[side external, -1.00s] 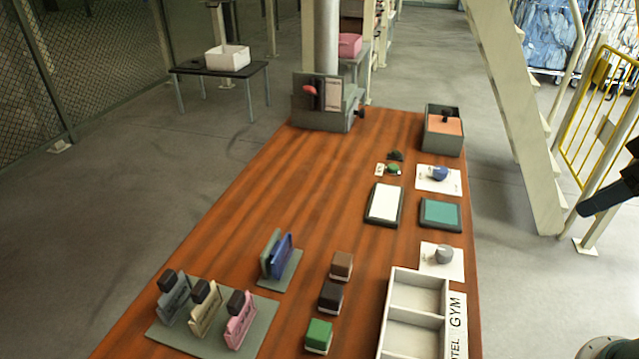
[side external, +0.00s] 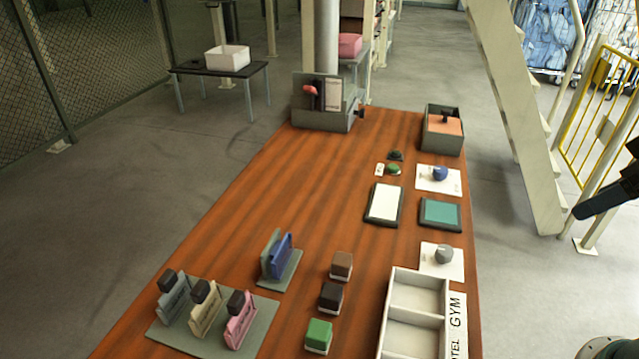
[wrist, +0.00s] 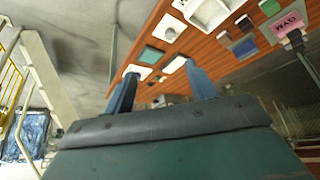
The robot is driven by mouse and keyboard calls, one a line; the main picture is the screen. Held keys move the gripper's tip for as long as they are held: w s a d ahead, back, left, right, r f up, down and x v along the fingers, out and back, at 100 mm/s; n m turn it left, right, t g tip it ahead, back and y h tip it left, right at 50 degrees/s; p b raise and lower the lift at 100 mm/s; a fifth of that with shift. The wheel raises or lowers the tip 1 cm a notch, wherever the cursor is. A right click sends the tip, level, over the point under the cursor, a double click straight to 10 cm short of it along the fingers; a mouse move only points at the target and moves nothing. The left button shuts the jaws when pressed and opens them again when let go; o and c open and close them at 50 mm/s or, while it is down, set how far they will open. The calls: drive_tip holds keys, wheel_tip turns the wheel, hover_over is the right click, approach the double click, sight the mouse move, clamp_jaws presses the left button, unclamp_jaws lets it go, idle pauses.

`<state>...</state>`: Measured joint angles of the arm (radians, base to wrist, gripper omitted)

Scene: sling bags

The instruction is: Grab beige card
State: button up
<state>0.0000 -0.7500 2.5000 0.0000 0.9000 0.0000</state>
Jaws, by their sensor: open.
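An upright beige card-like piece (side external: 205,315) stands on a grey-green base at the front left of the table in the side view, with a dark block at its top. It is between a grey piece (side external: 174,297) and a pink piece (side external: 239,320) of the same shape. I cannot make out the beige piece in the wrist view. My gripper (wrist: 160,88) shows there with two blue-grey fingers spread apart and nothing between them. In the side view only dark parts of my arm show at the right edge, off the table and far from the beige piece.
A blue upright piece (side external: 281,254) stands in a second holder. Brown, black and green blocks (side external: 319,336) form a column beside a white divided tray (side external: 416,298). A white pad (side external: 384,203) and a teal pad (side external: 441,214) lie further back. The table's left-middle is clear.

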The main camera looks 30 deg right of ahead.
drive_tip(key=w+a+f+n+t+y, duration=0.1)
drive_tip(key=w+a, duration=0.2)
drive_tip(key=w, duration=0.3)
drive_tip(key=w+a+n+t, duration=0.1)
drive_tip(key=w+a, duration=0.3)
drive_tip(key=w, duration=0.2)
drive_tip(key=n+t+y, duration=0.2)
drive_tip(key=n+y, duration=0.5)
drive_tip(key=y, duration=0.2)
approach(205, 291)
drive_tip(key=shift+x, duration=1.7)
drive_tip(key=shift+a, duration=0.25)
drive_tip(key=shift+x, duration=2.45)
